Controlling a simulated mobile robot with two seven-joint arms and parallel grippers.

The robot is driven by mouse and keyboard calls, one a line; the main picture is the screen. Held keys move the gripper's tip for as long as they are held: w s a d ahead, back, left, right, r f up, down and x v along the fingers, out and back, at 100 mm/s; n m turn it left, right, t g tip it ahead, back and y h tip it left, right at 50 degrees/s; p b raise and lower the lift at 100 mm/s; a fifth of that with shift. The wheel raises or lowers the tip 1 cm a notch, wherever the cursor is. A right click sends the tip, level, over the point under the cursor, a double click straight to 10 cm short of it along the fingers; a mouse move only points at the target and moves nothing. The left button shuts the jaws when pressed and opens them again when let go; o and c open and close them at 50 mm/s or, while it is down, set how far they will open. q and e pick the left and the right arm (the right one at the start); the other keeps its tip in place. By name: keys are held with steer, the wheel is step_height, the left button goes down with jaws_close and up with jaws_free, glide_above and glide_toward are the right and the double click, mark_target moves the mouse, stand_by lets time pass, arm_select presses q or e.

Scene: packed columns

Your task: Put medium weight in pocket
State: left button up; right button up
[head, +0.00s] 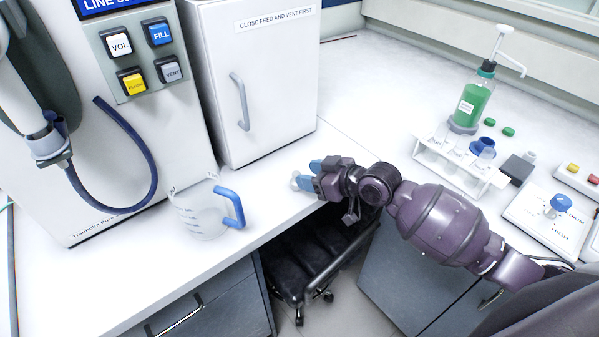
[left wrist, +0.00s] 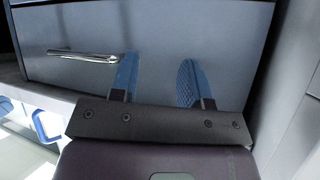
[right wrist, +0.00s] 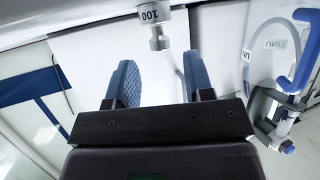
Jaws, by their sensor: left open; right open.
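A small weight (right wrist: 158,38) marked "100", with a silvery knob and a pale body, shows at the top of the right wrist view, cut off by the edge. It lies beyond the fingertips of my right gripper (right wrist: 161,78), roughly in line with the gap between them. In the head view my right gripper (head: 304,174) is over the front edge of the bench, blue fingers apart; the weight cannot be made out clearly there. My left gripper (left wrist: 158,75) is open and empty, facing a grey drawer front. No pocket can be identified.
A clear jug (head: 203,212) with a blue handle stands left of the right gripper, near the edge. A white cabinet (head: 255,80) stands behind. A tube rack (head: 456,165), green pump bottle (head: 472,105) and labelled device (head: 548,222) are at the right.

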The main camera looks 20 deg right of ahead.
steer(key=v, duration=0.7)
steer(key=shift+s+d+r, duration=0.15)
steer(key=shift+s, duration=0.1)
